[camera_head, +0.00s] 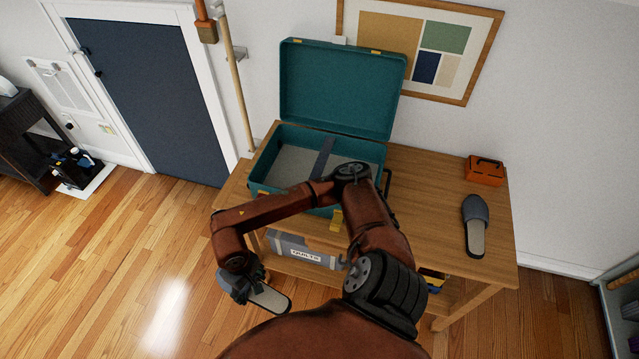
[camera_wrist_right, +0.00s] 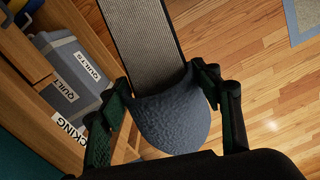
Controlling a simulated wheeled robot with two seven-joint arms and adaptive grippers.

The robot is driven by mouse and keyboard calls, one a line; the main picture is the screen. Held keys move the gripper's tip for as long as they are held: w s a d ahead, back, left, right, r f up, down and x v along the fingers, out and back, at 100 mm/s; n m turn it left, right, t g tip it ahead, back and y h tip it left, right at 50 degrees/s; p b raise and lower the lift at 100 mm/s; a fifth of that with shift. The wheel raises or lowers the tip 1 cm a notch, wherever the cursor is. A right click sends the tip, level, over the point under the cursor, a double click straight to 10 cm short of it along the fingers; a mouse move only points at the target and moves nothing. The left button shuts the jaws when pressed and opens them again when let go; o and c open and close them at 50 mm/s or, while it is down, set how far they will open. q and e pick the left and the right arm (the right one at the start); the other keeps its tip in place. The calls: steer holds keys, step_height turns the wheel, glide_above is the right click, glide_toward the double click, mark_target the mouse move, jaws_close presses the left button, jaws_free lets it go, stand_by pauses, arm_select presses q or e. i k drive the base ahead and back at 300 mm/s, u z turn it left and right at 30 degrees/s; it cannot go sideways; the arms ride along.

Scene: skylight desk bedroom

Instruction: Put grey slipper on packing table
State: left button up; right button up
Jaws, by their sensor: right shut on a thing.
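A grey slipper (camera_head: 270,298) with a blue-grey toe hangs in my right gripper (camera_head: 246,286), in front of the table's left side and below its top. In the right wrist view the fingers of my right gripper (camera_wrist_right: 168,95) are shut on the sides of the slipper's toe part (camera_wrist_right: 172,124), with its ribbed sole (camera_wrist_right: 145,40) pointing away. The wooden packing table (camera_head: 440,213) stands against the wall. A second, matching grey slipper (camera_head: 475,228) lies on its right part. My left gripper is not in view.
An open teal suitcase (camera_head: 340,90) stands on the table's left part, partly hidden by my arm. An orange box (camera_head: 485,171) sits at the back right. A grey quilts bin (camera_head: 300,250) is on the shelf below. Bare tabletop lies between suitcase and second slipper.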

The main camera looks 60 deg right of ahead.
mark_target(430, 217)
steer(key=u, duration=1.25)
steer(key=k, duration=2.3)
steer(key=z, duration=1.3)
steer(key=i, duration=0.5)
steer(key=u, duration=0.05)
